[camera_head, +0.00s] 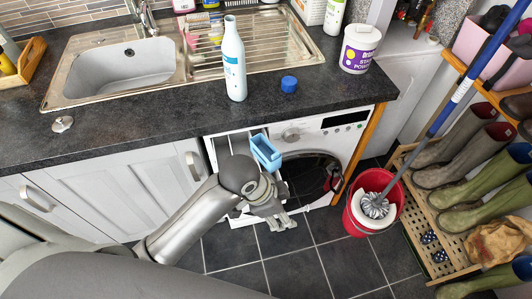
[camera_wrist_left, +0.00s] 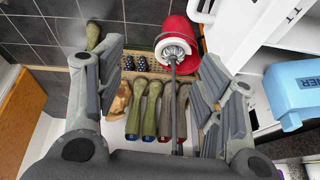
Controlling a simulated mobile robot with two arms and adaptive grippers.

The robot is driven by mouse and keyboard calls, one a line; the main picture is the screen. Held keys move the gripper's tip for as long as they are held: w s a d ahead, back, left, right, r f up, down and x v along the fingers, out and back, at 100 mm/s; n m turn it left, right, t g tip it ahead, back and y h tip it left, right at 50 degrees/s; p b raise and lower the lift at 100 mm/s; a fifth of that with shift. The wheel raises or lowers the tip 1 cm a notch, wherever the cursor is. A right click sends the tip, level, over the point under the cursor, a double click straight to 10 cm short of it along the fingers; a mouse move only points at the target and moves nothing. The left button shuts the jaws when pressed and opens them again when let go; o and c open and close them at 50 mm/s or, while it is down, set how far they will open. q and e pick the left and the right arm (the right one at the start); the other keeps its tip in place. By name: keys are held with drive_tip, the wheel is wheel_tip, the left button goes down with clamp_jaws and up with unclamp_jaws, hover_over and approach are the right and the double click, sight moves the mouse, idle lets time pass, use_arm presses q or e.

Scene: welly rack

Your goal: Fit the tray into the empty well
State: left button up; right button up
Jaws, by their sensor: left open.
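The light-blue tray (camera_head: 265,152), a small open-topped box, is at the washing machine's pulled-out white drawer (camera_head: 233,143), below the worktop edge. I cannot tell whether it rests on or in the drawer. In the left wrist view the tray (camera_wrist_left: 297,92) shows at the right edge, with part of a dark word on it. My left gripper (camera_head: 276,222) is in front of the machine, below the tray and apart from it. In the left wrist view my left gripper (camera_wrist_left: 160,85) is open and empty. My arm hides part of the drawer, and I cannot make out the empty well. My right gripper is not in view.
A white bottle (camera_head: 234,60), blue cap (camera_head: 289,83) and white tub (camera_head: 359,48) stand on the worktop.

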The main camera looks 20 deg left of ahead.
use_arm(q)
drive_tip(key=w+d+r+m, duration=0.2)
drive_tip(key=w+m, duration=0.2)
wheel_tip(320, 180, up, 8)
drive_tip(key=m+g+y, duration=0.3)
drive_tip(key=m+y, duration=0.1)
drive_tip(key=m, duration=0.5)
hover_over(274, 159)
drive_tip(key=shift+w+d, duration=0.2)
drive_tip(key=shift+w, duration=0.05)
wheel_tip(274, 159, down, 5)
drive_tip(key=shift+w+f+p, duration=0.1)
drive_tip(key=shift+p, duration=0.25)
drive_tip(key=f, duration=0.1)
drive_tip(key=f+p, duration=0.1)
drive_tip(key=a+f, duration=0.1)
drive_tip(key=f, duration=0.1)
drive_tip(key=shift+w, duration=0.25)
drive_tip(key=shift+f, duration=0.55)
drive_tip(key=c, duration=1)
